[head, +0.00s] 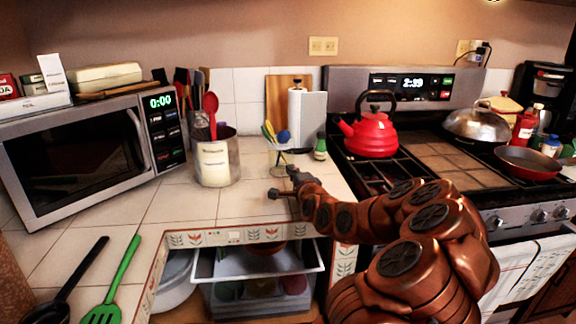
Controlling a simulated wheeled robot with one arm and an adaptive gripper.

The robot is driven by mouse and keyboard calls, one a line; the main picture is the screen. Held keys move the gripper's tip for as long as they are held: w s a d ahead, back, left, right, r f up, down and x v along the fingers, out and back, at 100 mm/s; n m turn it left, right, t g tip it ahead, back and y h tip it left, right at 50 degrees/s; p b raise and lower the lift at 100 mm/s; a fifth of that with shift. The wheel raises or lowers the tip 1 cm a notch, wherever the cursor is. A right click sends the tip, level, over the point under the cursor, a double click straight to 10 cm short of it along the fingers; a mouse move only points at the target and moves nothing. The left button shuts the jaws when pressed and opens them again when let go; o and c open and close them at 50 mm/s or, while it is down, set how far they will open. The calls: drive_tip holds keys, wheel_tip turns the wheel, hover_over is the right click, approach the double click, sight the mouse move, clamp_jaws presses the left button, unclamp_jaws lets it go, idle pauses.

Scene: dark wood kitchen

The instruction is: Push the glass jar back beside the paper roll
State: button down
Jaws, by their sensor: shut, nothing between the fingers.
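The glass jar (280,150) is a small clear vessel holding yellow and blue-headed items. It stands on the tiled counter in front of the white paper roll (311,118). The paper roll stands upright near the back wall, before a wooden board. My gripper (280,181) is shut and empty, low over the counter in front of the jar. It partly overlaps the jar's lower part in the picture. I cannot tell whether it touches the jar.
A large labelled canister (215,164) with a red spoon stands left of the jar. A small green bottle (320,147) stands to its right. The red kettle (374,134) is on the stove. A microwave (80,150) fills the left. An open drawer (255,262) lies below the counter.

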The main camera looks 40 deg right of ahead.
sight(285, 162)
drive_tip(key=shift+x, duration=1.75)
drive_tip(key=shift+w, duration=0.1)
